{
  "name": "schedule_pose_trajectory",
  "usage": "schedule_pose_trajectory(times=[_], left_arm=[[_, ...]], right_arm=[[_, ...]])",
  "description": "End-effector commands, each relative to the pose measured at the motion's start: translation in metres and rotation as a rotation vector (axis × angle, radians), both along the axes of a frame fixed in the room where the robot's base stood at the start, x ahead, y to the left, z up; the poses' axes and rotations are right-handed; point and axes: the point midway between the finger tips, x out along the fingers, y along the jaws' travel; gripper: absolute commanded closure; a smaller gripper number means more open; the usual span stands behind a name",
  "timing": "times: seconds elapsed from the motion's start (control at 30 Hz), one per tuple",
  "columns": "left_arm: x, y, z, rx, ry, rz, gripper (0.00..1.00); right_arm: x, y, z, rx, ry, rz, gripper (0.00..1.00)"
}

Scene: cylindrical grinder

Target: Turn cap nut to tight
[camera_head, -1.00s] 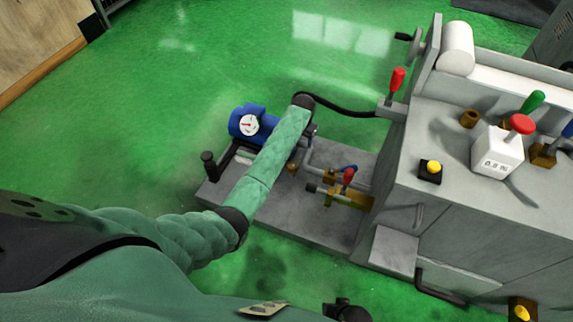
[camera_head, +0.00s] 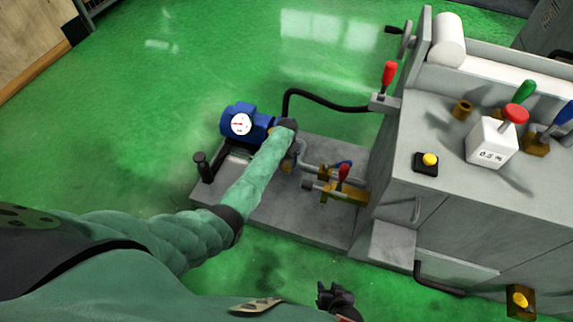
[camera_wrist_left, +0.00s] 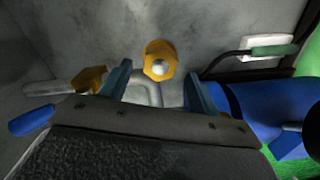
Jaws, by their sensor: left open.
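The brass cap nut (camera_wrist_left: 160,60) shows in the left wrist view, with a pale rounded centre, straight ahead between the spread fingers of my left gripper (camera_wrist_left: 157,76). The fingers are open; I cannot tell whether they touch the nut. A second brass fitting (camera_wrist_left: 91,79) sits left of the left finger. In the head view, my left gripper (camera_head: 288,130) is above the pump base, mostly hidden by its arm.
Pipes, a red-handled valve (camera_head: 344,173) and a black hose (camera_head: 330,106) lie close by. The grey grinder (camera_head: 465,215) fills the right side. Green floor is clear at upper left.

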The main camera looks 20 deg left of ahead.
Motion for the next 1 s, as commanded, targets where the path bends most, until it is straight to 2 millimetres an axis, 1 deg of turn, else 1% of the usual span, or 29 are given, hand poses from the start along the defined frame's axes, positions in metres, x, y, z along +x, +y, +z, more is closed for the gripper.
schedule_pose_trajectory(times=[0.03, 0.1, 0.3, 0.47, 0.67, 0.77, 0.8, 0.9, 1.0], left_arm=[[0.000, 0.000, -0.009, -0.001, 0.001, 0.000, 0.38], [0.000, 0.000, -0.019, 0.000, 0.001, 0.001, 0.38], [0.001, 0.000, -0.037, 0.000, 0.000, 0.001, 0.38], [0.000, 0.000, -0.041, 0.000, 0.000, 0.001, 0.38], [0.000, 0.000, -0.041, 0.001, -0.001, 0.001, 0.38], [0.000, 0.000, -0.041, 0.001, -0.001, 0.001, 0.56], [0.000, 0.000, -0.041, 0.001, -0.001, 0.001, 0.64], [0.000, 0.000, -0.041, 0.001, -0.001, 0.001, 0.83], [0.000, 0.000, -0.041, 0.001, -0.001, 0.000, 0.83]], right_arm=[[0.000, 0.000, -0.003, 0.000, 0.000, 0.000, 0.64], [0.000, 0.000, -0.005, 0.000, 0.000, 0.000, 0.64], [0.000, 0.000, -0.009, 0.001, -0.001, -0.001, 0.64], [0.000, 0.000, -0.009, 0.001, -0.002, -0.001, 0.64], [-0.001, 0.001, -0.009, 0.001, -0.002, -0.001, 0.64], [-0.001, 0.001, -0.009, 0.001, -0.001, -0.001, 0.64], [-0.001, 0.001, -0.009, 0.001, -0.001, -0.001, 0.64], [-0.001, 0.001, -0.009, 0.001, 0.000, -0.001, 0.64], [-0.001, 0.000, -0.009, 0.001, 0.000, -0.001, 0.64]])
